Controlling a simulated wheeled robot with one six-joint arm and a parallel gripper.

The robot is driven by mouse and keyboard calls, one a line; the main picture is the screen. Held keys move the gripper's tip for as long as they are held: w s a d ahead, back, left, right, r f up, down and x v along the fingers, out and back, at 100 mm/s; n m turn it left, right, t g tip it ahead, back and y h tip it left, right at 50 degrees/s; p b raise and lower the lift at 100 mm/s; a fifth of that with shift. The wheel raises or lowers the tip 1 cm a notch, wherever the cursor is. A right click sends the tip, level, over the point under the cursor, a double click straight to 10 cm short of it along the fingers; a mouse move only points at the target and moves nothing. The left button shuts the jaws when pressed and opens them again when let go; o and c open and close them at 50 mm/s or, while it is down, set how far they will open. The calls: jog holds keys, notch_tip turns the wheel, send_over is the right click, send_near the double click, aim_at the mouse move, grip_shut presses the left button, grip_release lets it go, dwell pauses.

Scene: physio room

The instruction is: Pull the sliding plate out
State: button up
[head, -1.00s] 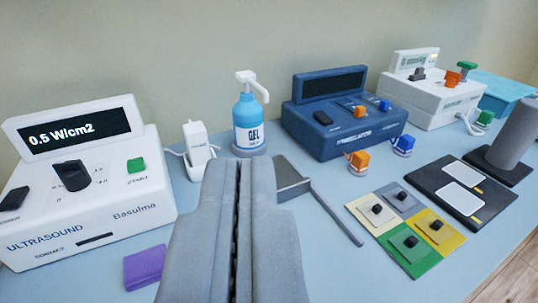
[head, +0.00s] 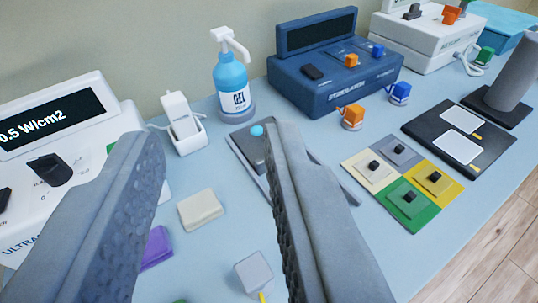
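A grey flat piece (head: 241,137) with a round cyan knob (head: 257,130) lies in a grey frame on the table, just in front of the gel bottle. It looks like the sliding plate, but my right finger hides part of it, so I cannot tell how far it is out. My gripper (head: 218,140) is open and empty, its two grey fingers wide apart. The right fingertip is close to the knob in the picture; I cannot tell whether they touch. The left fingertip is in front of the white ultrasound unit (head: 85,75).
The gel bottle (head: 232,85) and a white probe in its holder (head: 182,125) stand behind. The blue stimulator (head: 335,80) is at the back. Coloured tiles with black knobs (head: 410,198) lie to the right. A cream block (head: 200,209), purple block (head: 157,248) and grey cube (head: 254,271) lie between the fingers.

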jog(key=w+d+f+m+g, duration=0.25)
jog(key=w+m+g, duration=0.45)
jog(key=w, duration=0.4)
jog(key=w+d+f+m+g, duration=0.25)
jog(key=w+m+g, duration=0.25)
jog(key=w+g, duration=0.5)
jog(key=shift+m+t, duration=0.3)
jog(key=shift+t, duration=0.2)
jog(key=f, duration=1.1)
jog(key=w+f, duration=0.1)
jog(key=f, duration=0.4)
jog(key=shift+w+d+f, duration=0.1)
jog(key=shift+d+f, duration=0.05)
jog(key=shift+f, duration=0.1)
grip_shut()
